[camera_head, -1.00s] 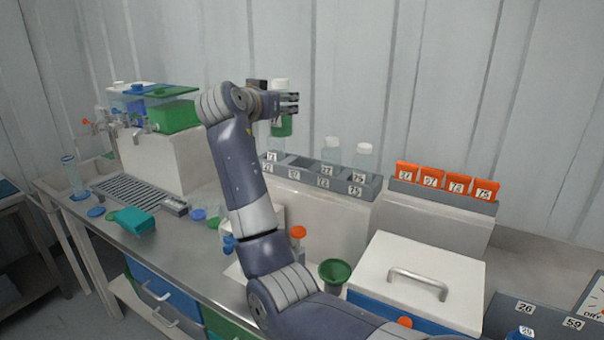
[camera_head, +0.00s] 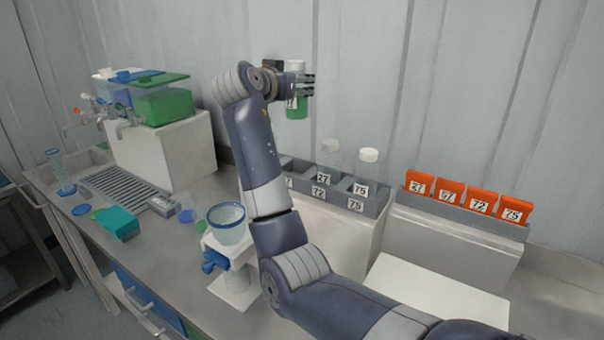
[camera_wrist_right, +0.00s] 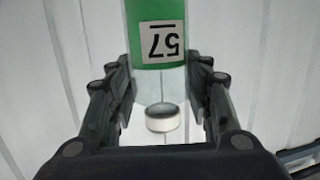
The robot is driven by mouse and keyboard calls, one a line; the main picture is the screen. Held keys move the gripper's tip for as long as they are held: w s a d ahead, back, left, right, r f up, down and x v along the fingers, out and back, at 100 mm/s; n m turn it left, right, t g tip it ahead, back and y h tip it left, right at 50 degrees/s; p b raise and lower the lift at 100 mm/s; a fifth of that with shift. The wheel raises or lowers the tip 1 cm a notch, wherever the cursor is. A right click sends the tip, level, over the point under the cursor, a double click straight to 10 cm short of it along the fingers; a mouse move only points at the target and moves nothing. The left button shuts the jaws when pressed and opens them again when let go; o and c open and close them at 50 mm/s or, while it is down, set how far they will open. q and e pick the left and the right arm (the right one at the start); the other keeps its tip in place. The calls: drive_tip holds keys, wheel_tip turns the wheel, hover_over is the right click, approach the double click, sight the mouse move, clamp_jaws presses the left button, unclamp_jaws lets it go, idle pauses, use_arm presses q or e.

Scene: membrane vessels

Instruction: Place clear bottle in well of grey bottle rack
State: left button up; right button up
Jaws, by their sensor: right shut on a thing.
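A clear bottle labelled 57 (camera_head: 296,104), with green contents and a white cap, is upright in my right gripper (camera_head: 307,84), above and behind the grey bottle rack (camera_head: 372,206) in the head view. In the right wrist view my right gripper (camera_wrist_right: 165,88) is shut on the clear bottle (camera_wrist_right: 156,15), its fingers on both sides. The label is upside down there. The rack holds a clear bottle labelled 27 (camera_head: 328,160) and one labelled 75 (camera_head: 365,172). The well between the arm and bottle 27 looks empty; my arm hides the rack's left end. My left gripper is not in view.
An orange-tagged grey holder (camera_head: 465,216) stands right of the rack. White block with coloured tanks (camera_head: 160,150) stands at left. A blue-rimmed cup on a stand (camera_head: 227,224), a teal item (camera_head: 117,222) and a drain grate (camera_head: 125,192) are on the bench.

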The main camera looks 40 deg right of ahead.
sight(292, 111)
drive_tip(key=f, duration=0.1)
drive_tip(key=f+b, duration=0.1)
drive_tip(key=f, duration=0.1)
drive_tip(key=shift+w+d+f, duration=0.1)
drive_tip(key=shift+d+f, duration=0.15)
drive_tip(key=shift+f, duration=0.05)
drive_tip(key=shift+s+a+f+b, duration=0.15)
drive_tip(key=shift+a+f+b, duration=0.15)
drive_tip(key=shift+f, duration=0.2)
drive_tip(key=shift+s+a+f+b, duration=0.1)
drive_tip(key=shift+a+f+b, duration=0.15)
drive_tip(key=shift+f, duration=0.5)
drive_tip(key=f+p, duration=0.3)
drive_tip(key=f, duration=0.7)
drive_tip(key=shift+d+f, duration=0.2)
drive_tip(key=shift+w+f, duration=0.1)
drive_tip(key=shift+f, duration=0.05)
drive_tip(key=shift+f, duration=0.1)
